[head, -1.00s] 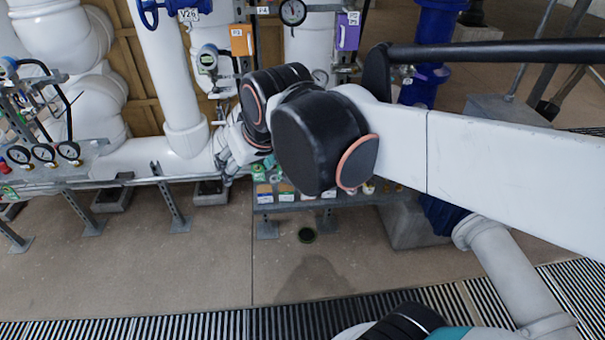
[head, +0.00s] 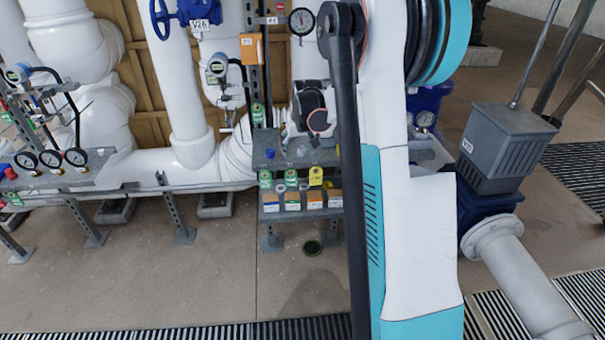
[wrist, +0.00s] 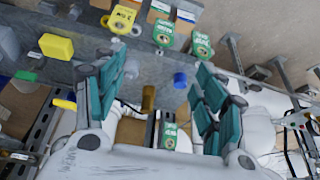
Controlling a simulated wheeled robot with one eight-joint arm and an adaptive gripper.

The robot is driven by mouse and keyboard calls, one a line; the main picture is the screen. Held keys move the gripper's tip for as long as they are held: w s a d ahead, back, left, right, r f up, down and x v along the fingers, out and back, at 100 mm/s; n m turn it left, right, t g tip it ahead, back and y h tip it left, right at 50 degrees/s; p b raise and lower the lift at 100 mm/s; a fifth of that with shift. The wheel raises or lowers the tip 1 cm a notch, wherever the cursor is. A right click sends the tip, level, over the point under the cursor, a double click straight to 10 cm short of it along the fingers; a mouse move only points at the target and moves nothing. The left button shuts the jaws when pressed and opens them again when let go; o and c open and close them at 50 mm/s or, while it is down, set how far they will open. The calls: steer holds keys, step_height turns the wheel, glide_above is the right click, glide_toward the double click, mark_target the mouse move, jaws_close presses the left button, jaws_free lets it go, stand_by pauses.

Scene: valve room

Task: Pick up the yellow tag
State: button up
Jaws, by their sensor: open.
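The yellow tag (head: 315,176) hangs at the front of the grey shelf unit, to the right of several green tags (head: 291,177). In the wrist view the yellow tag (wrist: 121,19) shows near the top, left of the green tags (wrist: 163,33). My gripper (wrist: 162,65) is open, with teal-padded fingers spread apart over the grey shelf top. Nothing is between the fingertips; the yellow tag lies beyond them, above the left finger in the picture.
A yellow block (wrist: 55,46) and a blue cap (wrist: 180,80) are on the shelf top. Small boxes (head: 313,199) sit on the lower shelf. White pipes (head: 180,80) and gauges (head: 50,159) stand left. A grey box (head: 505,140) is right.

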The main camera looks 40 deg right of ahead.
steer(key=m, duration=0.1)
glide_toward(316, 177)
steer(key=shift+g, duration=0.4)
steer(key=shift+w+b+x, duration=0.2)
steer(key=shift+b+x, duration=1.3)
steer(key=shift+x, duration=1.2)
steer(key=shift+w+b+x, duration=0.15)
steer(key=shift+b+x, duration=1.3)
steer(key=shift+x, duration=1.2)
steer(key=shift+r, duration=0.15)
steer(key=c, duration=0.8)
